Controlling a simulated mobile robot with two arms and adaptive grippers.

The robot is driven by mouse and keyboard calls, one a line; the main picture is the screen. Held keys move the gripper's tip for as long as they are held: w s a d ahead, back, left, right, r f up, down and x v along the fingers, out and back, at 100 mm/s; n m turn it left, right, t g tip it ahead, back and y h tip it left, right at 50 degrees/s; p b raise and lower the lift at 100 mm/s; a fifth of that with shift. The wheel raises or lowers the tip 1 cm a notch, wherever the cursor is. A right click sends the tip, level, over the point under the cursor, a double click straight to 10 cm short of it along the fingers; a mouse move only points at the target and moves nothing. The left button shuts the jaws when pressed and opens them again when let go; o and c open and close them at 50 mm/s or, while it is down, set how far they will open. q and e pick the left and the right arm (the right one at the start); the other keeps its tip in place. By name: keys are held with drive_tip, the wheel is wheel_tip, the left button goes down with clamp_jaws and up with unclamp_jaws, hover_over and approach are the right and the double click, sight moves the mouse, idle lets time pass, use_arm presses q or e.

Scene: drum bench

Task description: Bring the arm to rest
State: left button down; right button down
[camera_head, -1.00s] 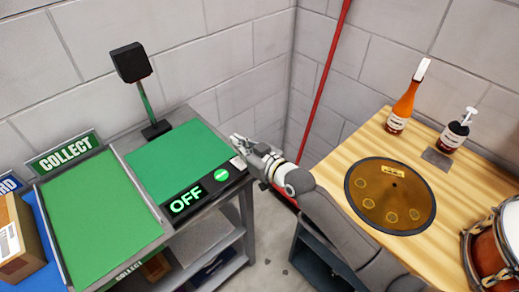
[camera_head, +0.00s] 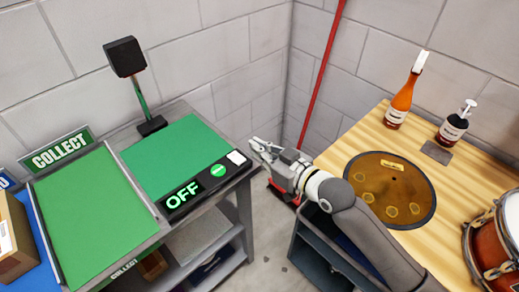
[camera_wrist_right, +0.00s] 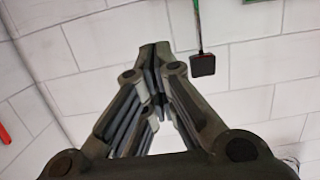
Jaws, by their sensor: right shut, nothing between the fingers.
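My right arm (camera_head: 358,222) reaches in from the lower right of the head view. Its right gripper (camera_head: 254,145) is over the gap between the green-topped bench and the wooden table, just right of the bench's corner. In the right wrist view the fingers (camera_wrist_right: 156,62) come together at their tips and hold nothing. My left gripper does not show.
The grey bench has a green mat (camera_head: 172,152), an "OFF" panel (camera_head: 183,194) and a black lamp-like head (camera_head: 125,57) on a post. A red pole (camera_head: 322,75) stands in the corner.

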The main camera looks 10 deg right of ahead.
drive_tip(key=s+d+f+m+g+h, duration=0.25)
drive_tip(key=s+d+f, duration=0.25)
drive_tip(key=s, duration=0.4)
drive_tip(key=s+d+f+m+g+h, duration=0.1)
drive_tip(key=s+d+f+g+h, duration=0.3)
drive_tip(key=s, duration=0.5)
drive_tip(key=s+d+f+m+g+h, duration=0.25)
drive_tip(key=s+d+f, duration=0.3)
drive_tip(key=s, duration=0.35)
wheel_tip(320, 180, down, 28)
drive_tip(key=s+n+g, duration=0.1)
drive_tip(key=s+g, duration=0.1)
drive_tip(key=s, duration=0.1)
drive_tip(key=s+d+f, duration=0.2)
drive_tip(key=s+f, duration=1.3)
drive_tip(key=s, duration=0.1)
drive_tip(key=shift+d+f+g, duration=0.15)
drive_tip(key=shift+d+g, duration=0.05)
drive_tip(key=shift+g, duration=0.2)
